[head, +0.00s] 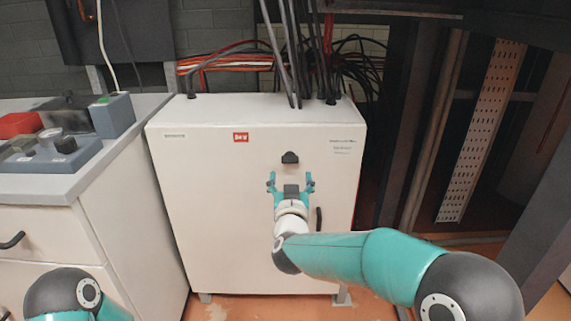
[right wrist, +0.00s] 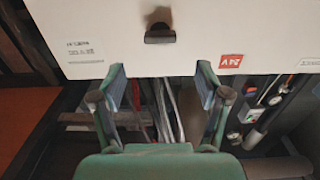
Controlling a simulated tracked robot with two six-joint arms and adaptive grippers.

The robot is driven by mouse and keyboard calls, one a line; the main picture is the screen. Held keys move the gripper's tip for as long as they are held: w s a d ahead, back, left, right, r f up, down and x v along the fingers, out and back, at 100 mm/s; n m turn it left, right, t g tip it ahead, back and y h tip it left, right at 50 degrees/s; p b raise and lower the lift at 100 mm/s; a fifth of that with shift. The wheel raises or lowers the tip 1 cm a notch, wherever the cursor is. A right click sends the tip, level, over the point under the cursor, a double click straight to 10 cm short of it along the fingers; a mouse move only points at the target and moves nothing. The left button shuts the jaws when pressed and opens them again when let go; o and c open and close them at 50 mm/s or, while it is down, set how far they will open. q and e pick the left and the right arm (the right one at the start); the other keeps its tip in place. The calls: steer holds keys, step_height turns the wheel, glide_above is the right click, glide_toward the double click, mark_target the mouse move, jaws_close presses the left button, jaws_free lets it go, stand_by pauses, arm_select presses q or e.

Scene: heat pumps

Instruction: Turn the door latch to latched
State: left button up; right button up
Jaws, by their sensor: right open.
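The door latch (head: 290,158) is a small black knob on the upper part of the white cabinet door (head: 215,205). In the right wrist view the latch (right wrist: 160,34) shows as a dark bar lying crosswise with a rounded bump. My right gripper (head: 291,180) is just below the latch in the head view, its fingers spread and empty. In the right wrist view the open fingers (right wrist: 161,80) stand to either side of the latch's line, apart from it. I cannot tell the depth gap. My left gripper is out of view.
A black vertical handle (head: 319,219) is on the door, right of my right wrist. Cables (head: 297,50) rise from the cabinet top. A grey-topped counter (head: 90,170) with devices stands at the left; dark posts (head: 410,120) and a perforated strip (head: 482,130) at the right.

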mark_target(290, 161)
steer(key=w, duration=0.8)
steer(key=shift+w, duration=0.35)
steer(key=shift+c, duration=0.2)
